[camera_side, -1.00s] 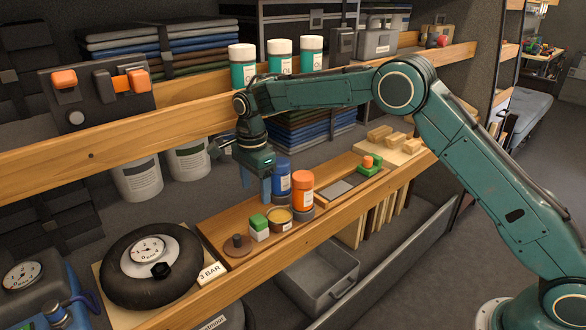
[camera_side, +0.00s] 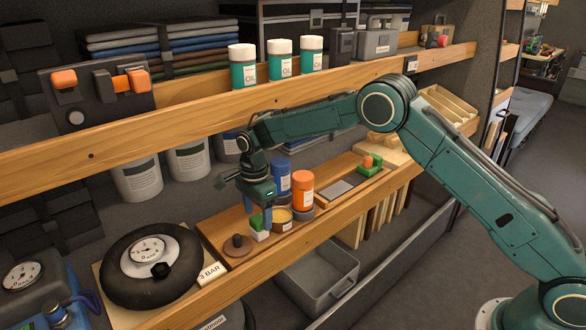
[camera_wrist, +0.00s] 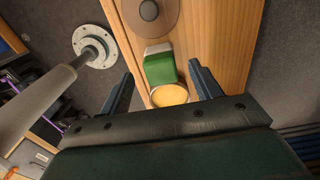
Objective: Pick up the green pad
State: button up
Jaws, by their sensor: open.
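The green pad (camera_side: 257,221) is a small block with a green top and white lower part, standing on the wooden board of the lower shelf. It also shows in the wrist view (camera_wrist: 161,69), between and ahead of my fingers. My gripper (camera_side: 258,215) is open, with its fingers pointing down at the pad in the side view. One blue finger covers part of the pad there. I cannot tell whether either finger touches the pad.
A tin with a yellow top (camera_side: 282,216) stands close beside the pad. A round brown disc with a knob (camera_side: 238,246) lies on its other side. Orange (camera_side: 302,186) and blue (camera_side: 281,172) bottles stand behind. A black wheel with a gauge (camera_side: 151,265) sits to the left.

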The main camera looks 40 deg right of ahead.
aim_at(258, 218)
jog(key=shift+f, duration=2.35)
jog(key=shift+c, duration=0.4)
jog(key=c, duration=1)
